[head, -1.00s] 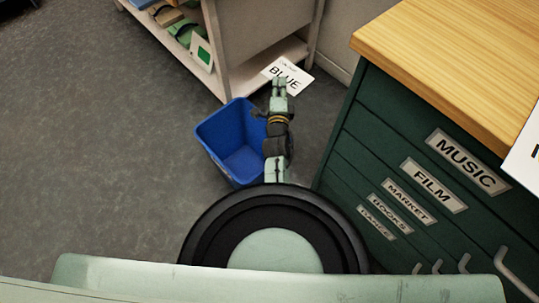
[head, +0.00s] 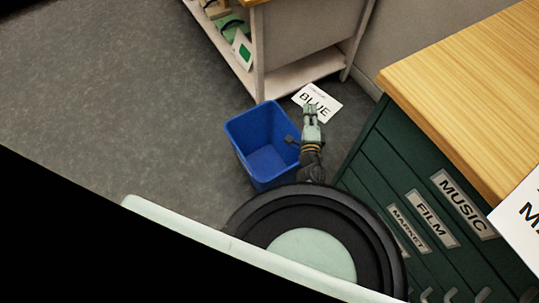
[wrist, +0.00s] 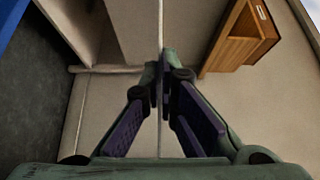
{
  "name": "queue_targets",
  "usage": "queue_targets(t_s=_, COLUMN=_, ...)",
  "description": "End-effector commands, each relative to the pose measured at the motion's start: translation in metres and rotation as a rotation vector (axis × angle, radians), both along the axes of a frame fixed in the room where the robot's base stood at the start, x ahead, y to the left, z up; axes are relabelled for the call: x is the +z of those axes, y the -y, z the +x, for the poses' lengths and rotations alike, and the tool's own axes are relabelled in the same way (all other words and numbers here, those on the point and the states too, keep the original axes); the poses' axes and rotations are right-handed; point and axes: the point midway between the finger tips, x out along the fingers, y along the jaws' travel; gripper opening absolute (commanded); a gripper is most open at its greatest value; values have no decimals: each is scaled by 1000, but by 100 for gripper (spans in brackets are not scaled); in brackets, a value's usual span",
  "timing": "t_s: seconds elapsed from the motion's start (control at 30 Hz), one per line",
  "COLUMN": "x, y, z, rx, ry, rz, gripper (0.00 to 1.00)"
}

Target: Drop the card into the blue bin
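My gripper (head: 311,108) is shut on a white card (head: 323,101) printed "BLUE", gripping it at its near edge. In the wrist view the fingertips (wrist: 163,65) meet on the card (wrist: 160,22), which shows edge-on as a thin pale strip. The blue bin (head: 262,140) stands open on the grey floor; its inside looks empty. In the head view the gripper and card are just right of the bin's far right part, not over its opening. The height above the bin is hard to tell. A blue edge (wrist: 8,20), likely the bin, shows at the wrist view's left.
A green drawer cabinet (head: 390,170) with a wooden top (head: 470,90) stands close on the right. A pale shelf unit (head: 305,75) is behind the card. Open floor (head: 130,100) lies left of the bin.

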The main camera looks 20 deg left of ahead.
Motion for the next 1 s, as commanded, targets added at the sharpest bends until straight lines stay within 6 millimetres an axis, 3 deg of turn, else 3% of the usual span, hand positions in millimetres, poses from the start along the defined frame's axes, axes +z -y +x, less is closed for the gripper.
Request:
queue_targets(t_s=0.2, x=-15, y=-63, z=-56, rx=243, ry=-8, rz=3, gripper=0)
queue_targets(t_s=0.4, x=-30, y=-102, z=-94, rx=398, ry=-3, rz=1, gripper=0)
queue_targets(t_s=0.67, x=-45, y=-111, z=-103, rx=432, ry=-1, rz=0, gripper=0)
queue_targets(t_s=1.0, x=-81, y=-110, z=-103, rx=429, ry=-1, rz=0, gripper=0)
